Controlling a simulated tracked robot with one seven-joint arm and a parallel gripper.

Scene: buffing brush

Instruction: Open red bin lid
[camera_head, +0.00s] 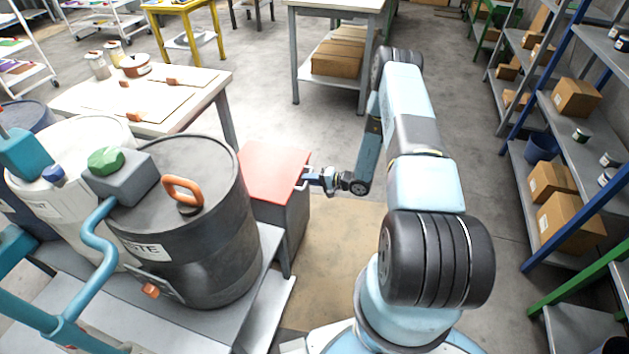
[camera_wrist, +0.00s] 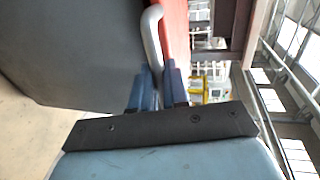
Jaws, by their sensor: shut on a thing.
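A grey bin (camera_head: 297,222) with a flat red lid (camera_head: 272,170) stands on the floor left of my arm. The lid looks closed on the bin. My gripper (camera_head: 311,178) is at the lid's right edge. In the wrist view, the blue fingers of my gripper (camera_wrist: 158,85) are shut on the pale lid handle (camera_wrist: 152,35), whose curved bar runs up from between them. The red lid (camera_wrist: 175,35) shows to the right of the handle, and the grey bin body (camera_wrist: 75,55) fills the left. The gripped part of the handle is hidden by the fingers.
A dark waste drum (camera_head: 190,235) with an orange handle stands close left of the bin, on a grey platform (camera_head: 262,265). A worktable (camera_head: 205,85) is behind it. Shelves with cardboard boxes (camera_head: 577,98) line the right. The floor (camera_head: 300,125) behind the bin is clear.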

